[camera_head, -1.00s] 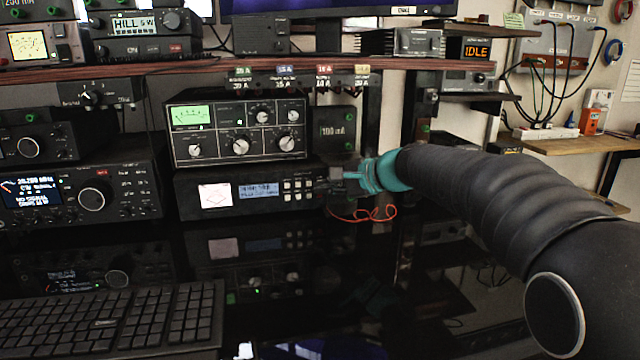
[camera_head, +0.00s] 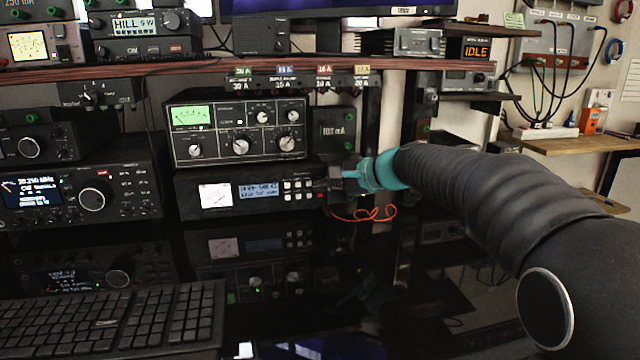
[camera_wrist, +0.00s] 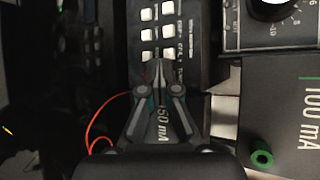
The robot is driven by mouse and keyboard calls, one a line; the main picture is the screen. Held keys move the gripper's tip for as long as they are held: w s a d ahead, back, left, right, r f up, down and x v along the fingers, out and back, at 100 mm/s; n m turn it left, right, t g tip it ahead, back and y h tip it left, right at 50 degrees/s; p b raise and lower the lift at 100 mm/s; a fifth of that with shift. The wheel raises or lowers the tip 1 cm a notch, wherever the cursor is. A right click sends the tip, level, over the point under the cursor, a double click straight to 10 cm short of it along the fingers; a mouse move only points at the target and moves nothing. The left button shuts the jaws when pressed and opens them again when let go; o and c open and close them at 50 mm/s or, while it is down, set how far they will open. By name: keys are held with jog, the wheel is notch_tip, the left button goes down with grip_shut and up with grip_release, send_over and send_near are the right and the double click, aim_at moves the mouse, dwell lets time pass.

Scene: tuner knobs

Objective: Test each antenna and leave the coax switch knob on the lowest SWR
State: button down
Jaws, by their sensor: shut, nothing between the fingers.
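My gripper (camera_head: 335,183) is shut and empty, with its tips at the right end of the front of a black box with buttons (camera_head: 247,190). In the wrist view, the fingertips (camera_wrist: 158,70) point at the lower edge of several white buttons (camera_wrist: 147,33); I cannot tell if they touch. The box has a pale plot screen and a blue text screen, too small to read. Above it stands the tuner (camera_head: 238,130), with a green-lit meter and several knobs. A small dark box with a pointer knob (camera_head: 87,96) hangs under the shelf at left, perhaps the coax switch; its labels are unreadable.
A 100 mA box (camera_head: 335,132) stands right of the tuner. A red-orange wire (camera_head: 368,214) loops below my gripper. Radios (camera_head: 75,190) stand at left, behind a keyboard (camera_head: 130,318). The shelf (camera_head: 250,67) runs overhead. The glossy desk is clear at centre front.

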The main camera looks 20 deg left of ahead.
jog(key=shift+s+d+b, duration=0.4)
jog(key=shift+s+b, duration=0.1)
jog(key=shift+s, duration=0.15)
jog(key=shift+s+d+f+b, duration=0.1)
jog(key=shift+s+d+b, duration=0.25)
jog(key=shift+s+b, duration=0.15)
jog(key=shift+s+d+b, duration=0.35)
jog(key=shift+s, duration=0.25)
jog(key=shift+s+d+b, duration=0.25)
jog(key=shift+s+d, duration=0.1)
jog(key=shift+s, duration=0.2)
jog(key=shift+s+d+b, duration=0.25)
jog(key=shift+s+d, duration=0.05)
jog(key=shift+s, duration=0.2)
dwell(3.5)
